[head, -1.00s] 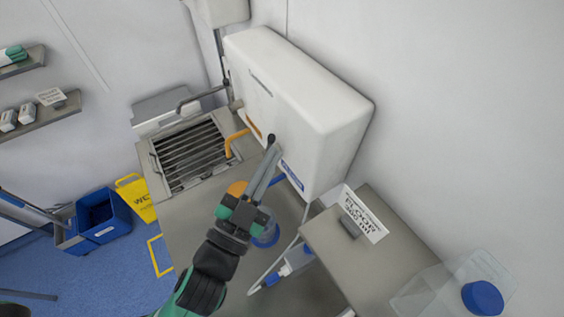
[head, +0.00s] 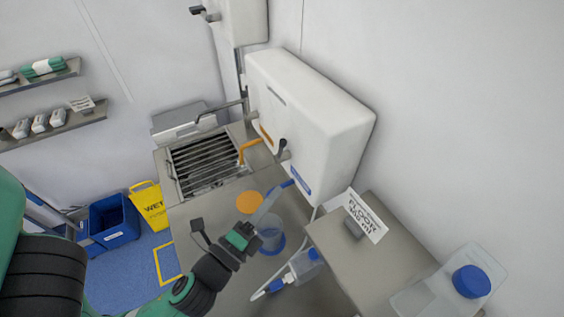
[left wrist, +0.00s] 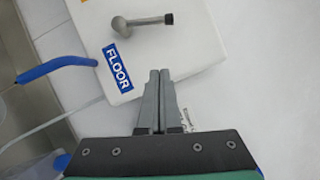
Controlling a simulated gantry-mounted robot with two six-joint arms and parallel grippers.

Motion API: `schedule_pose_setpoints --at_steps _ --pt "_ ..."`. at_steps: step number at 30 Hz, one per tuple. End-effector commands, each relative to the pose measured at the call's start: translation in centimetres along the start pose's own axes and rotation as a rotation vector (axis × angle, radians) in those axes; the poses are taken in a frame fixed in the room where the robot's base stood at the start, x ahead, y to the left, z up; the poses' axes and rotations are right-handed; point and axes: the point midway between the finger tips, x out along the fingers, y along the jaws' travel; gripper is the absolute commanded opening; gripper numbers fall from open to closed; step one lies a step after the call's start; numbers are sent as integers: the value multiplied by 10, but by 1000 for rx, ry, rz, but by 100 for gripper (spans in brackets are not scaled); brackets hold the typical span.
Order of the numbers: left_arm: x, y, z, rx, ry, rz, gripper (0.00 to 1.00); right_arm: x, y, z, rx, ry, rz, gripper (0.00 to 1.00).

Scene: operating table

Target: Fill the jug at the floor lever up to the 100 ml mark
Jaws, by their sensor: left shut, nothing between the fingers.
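The white dispenser (head: 310,120) hangs on the wall with an orange spout and a blue spout (head: 288,183). The floor lever (head: 282,148) sticks out above the blue FLOOR label (head: 300,187); lever (left wrist: 145,24) and label (left wrist: 118,67) also show in the left wrist view. A clear jug with a blue base (head: 271,246) stands below the blue spout, partly behind my left gripper (head: 270,200). Its level and marks cannot be read. In the left wrist view my left gripper (left wrist: 158,75) is shut and empty, apart from the lever. My right gripper is out of view.
A clear container with a blue lid (head: 472,282) and a FLOOR card (head: 366,215) are on the raised grey block at right. An orange disc (head: 249,202) and a grated sink (head: 205,155) lie left.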

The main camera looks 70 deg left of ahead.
Motion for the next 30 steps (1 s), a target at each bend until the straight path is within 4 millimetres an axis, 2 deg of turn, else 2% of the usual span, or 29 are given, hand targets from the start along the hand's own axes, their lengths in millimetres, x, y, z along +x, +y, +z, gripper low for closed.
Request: schedule_pose_setpoints --at_steps 1,10,13,18,30 --pt "14 -6 3 0 -7 4 0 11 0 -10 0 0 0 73" --pt "77 -6 6 -1 -4 5 0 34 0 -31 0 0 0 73" --pt "78 -6 26 -1 -6 8 0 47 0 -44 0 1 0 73" --pt "82 -3 36 0 1 5 0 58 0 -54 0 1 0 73" --pt "82 0 38 -3 3 3 0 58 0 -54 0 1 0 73"
